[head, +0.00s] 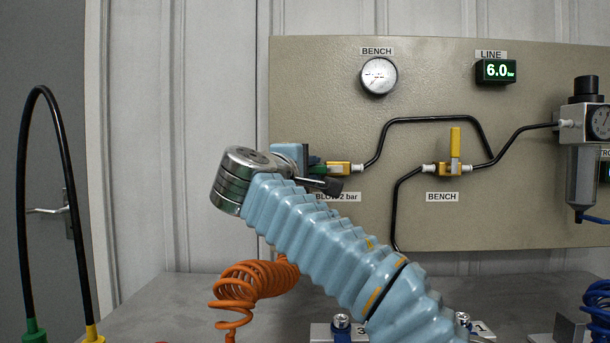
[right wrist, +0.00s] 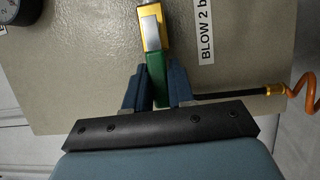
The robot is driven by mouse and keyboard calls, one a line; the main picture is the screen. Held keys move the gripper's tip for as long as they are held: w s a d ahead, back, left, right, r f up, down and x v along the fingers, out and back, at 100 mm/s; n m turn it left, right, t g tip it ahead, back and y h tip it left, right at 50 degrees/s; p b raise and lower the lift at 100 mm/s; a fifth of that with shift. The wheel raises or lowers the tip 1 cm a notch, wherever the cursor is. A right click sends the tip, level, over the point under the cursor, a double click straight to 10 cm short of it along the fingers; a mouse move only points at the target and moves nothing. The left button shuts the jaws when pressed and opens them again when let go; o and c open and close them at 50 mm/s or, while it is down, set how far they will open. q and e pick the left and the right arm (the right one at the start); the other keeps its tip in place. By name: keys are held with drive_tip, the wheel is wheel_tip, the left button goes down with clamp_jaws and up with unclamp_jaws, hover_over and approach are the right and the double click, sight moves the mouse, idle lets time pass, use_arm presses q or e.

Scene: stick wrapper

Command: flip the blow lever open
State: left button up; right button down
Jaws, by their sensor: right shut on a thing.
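The blow valve (right wrist: 150,28) has a yellow body and a green lever (right wrist: 156,80). It sits on the beige panel above the "BLOW 2 bar" label (head: 338,197). In the head view the valve body (head: 340,168) shows just right of my gripper. My right gripper (right wrist: 158,88) has its two blue-grey fingers on either side of the green lever, shut on it. In the head view my arm and gripper hide most of the lever and part of the label. My left gripper is not in view.
A bench valve with an upright yellow lever (head: 455,142) is to the right on the panel. A gauge (head: 379,76) and a 6.0 bar display (head: 496,71) are above. An orange coiled hose (head: 250,284) hangs below. A black hose loop (head: 42,100) stands at left.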

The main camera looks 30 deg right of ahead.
drive_tip(key=c, duration=1)
unclamp_jaws()
drive_tip(key=shift+c, duration=0.2)
drive_tip(key=shift+a, duration=0.1)
drive_tip(key=b+v, duration=0.1)
drive_tip(key=v, duration=1.2)
drive_tip(key=shift+s+a, duration=0.25)
drive_tip(key=shift+a, duration=0.05)
drive_tip(key=shift+f, duration=0.1)
